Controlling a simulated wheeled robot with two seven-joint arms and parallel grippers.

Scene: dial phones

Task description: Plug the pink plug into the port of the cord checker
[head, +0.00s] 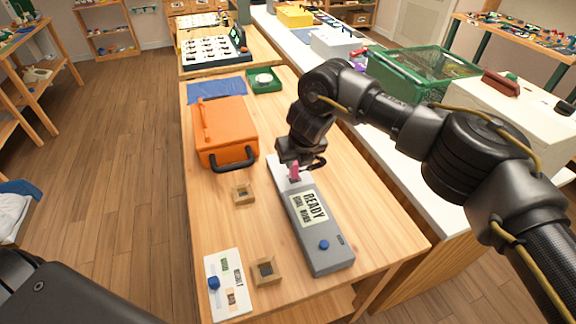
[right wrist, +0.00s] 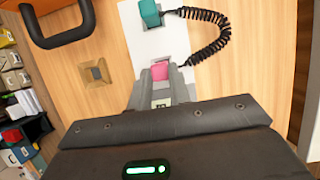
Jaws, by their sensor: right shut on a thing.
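The cord checker (head: 322,240) is a long grey box on the wooden table, with a "READY" screen, a blue button and a pale far end (right wrist: 133,38). My right gripper (head: 292,165) is over that far end, shut on the pink plug (head: 294,173). In the right wrist view the pink plug (right wrist: 160,71) sits between the fingertips, over the pale plate. A teal plug (right wrist: 150,13) stands farther along the plate, with a black coiled cord (right wrist: 219,35) curving back toward the pink plug. The port is hidden, so I cannot tell whether the pink plug is inside it. My left gripper is out of view.
An orange case (head: 225,135) with a black handle lies left of the checker. Two small wooden blocks (head: 243,194) (head: 265,270) and a white card (head: 229,285) lie nearby. A green tray (head: 264,82) and blue cloth (head: 217,90) are farther back. Bare table lies right of the checker.

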